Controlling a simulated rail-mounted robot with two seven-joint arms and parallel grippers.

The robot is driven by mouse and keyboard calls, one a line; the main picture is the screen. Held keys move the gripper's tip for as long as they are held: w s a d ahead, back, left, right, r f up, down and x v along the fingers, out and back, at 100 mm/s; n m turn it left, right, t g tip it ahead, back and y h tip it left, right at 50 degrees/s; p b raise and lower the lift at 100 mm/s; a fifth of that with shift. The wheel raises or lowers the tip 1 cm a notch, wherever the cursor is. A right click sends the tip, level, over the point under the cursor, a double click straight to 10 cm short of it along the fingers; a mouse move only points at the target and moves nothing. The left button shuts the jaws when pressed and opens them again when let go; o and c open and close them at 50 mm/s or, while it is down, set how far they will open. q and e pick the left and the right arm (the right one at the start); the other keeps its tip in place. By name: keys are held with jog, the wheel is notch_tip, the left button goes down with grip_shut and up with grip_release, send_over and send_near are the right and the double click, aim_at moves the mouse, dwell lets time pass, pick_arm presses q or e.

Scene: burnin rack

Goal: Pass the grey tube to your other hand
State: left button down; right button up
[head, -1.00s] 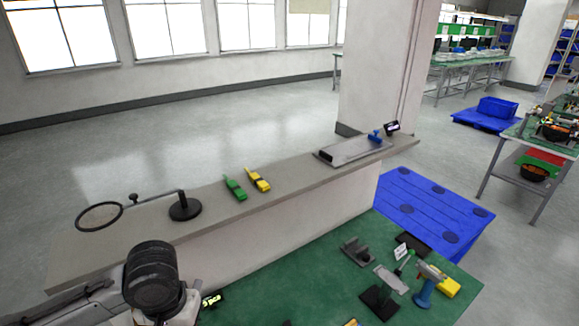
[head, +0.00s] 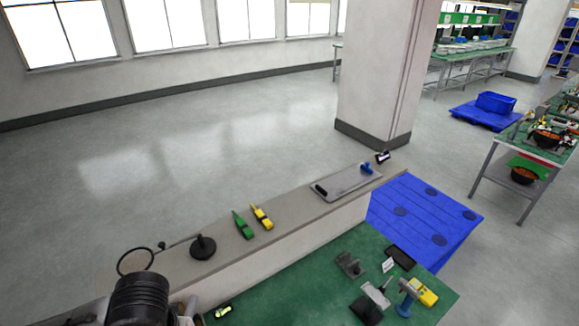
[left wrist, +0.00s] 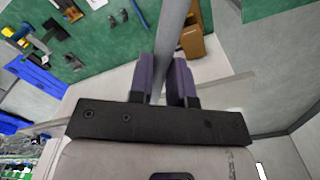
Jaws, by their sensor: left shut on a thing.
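The grey tube (left wrist: 172,32) shows in the left wrist view as a long smooth bar running up out of the top edge. My left gripper (left wrist: 168,72) is shut on it, with a purple finger pad on each side. The tube's far end is out of the frame. In the head view only a dark joint of my left arm shows at the bottom left; the tube and both grippers are out of that view.
A green worktop (head: 285,272) holds a grey bracket (head: 349,265), a blue-handled tool (head: 407,296) and a yellow device (head: 423,291). A raised grey ledge behind it carries a green clip tool (head: 243,226), a yellow one (head: 262,217) and a round black stand (head: 202,247).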

pick_arm(q)
jog(key=shift+s+r+p, duration=0.25)
jog(key=shift+r+p, duration=0.2)
jog(key=shift+r, duration=0.35)
